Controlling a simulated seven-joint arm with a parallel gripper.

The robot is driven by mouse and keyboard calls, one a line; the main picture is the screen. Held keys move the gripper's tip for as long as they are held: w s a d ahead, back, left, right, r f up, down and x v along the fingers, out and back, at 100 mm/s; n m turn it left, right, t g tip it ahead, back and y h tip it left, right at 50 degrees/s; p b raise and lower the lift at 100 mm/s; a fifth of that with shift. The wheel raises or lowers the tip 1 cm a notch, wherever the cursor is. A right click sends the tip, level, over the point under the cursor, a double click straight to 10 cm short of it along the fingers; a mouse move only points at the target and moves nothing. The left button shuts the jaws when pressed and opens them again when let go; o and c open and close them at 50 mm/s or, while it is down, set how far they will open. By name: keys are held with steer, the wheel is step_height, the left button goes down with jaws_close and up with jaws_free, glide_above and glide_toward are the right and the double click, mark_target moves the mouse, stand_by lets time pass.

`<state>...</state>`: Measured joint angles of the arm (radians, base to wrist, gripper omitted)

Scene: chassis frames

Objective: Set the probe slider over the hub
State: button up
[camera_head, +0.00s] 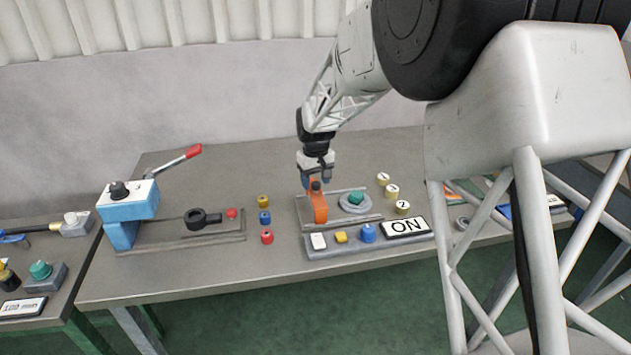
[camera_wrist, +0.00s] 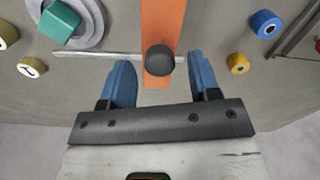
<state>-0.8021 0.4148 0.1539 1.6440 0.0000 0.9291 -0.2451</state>
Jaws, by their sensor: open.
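The probe slider is an orange bridge (camera_head: 320,208) with a dark round knob on top, at the left part of a grey plate with two rails. The hub is a grey disc with a teal block (camera_head: 356,199), to the right of the slider and apart from it. My gripper (camera_head: 318,183) is open just above and behind the slider. In the wrist view the open blue fingers of my gripper (camera_wrist: 160,65) stand either side of the orange bar (camera_wrist: 160,25) and its knob, with gaps showing. The hub (camera_wrist: 88,28) is at upper left there. Contact cannot be told.
A panel with an ON sign (camera_head: 404,227) and buttons lies in front of the plate. Numbered yellowish pegs (camera_head: 392,191) stand to the right. Coloured knobs (camera_head: 264,217) stand to the left, beyond them a blue-and-white lever unit (camera_head: 130,208).

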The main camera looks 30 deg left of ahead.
steer(key=shift+f, duration=0.3)
jaws_close()
steer(key=w+d, duration=0.9)
steer(key=shift+w+d+r, duration=0.1)
steer(key=shift+w+d, duration=0.15)
steer(key=shift+w, duration=0.05)
steer(key=shift+c, duration=1)
jaws_free()
steer(key=shift+d, duration=0.1)
steer(key=shift+o, duration=1)
step_height(320, 180, up, 8)
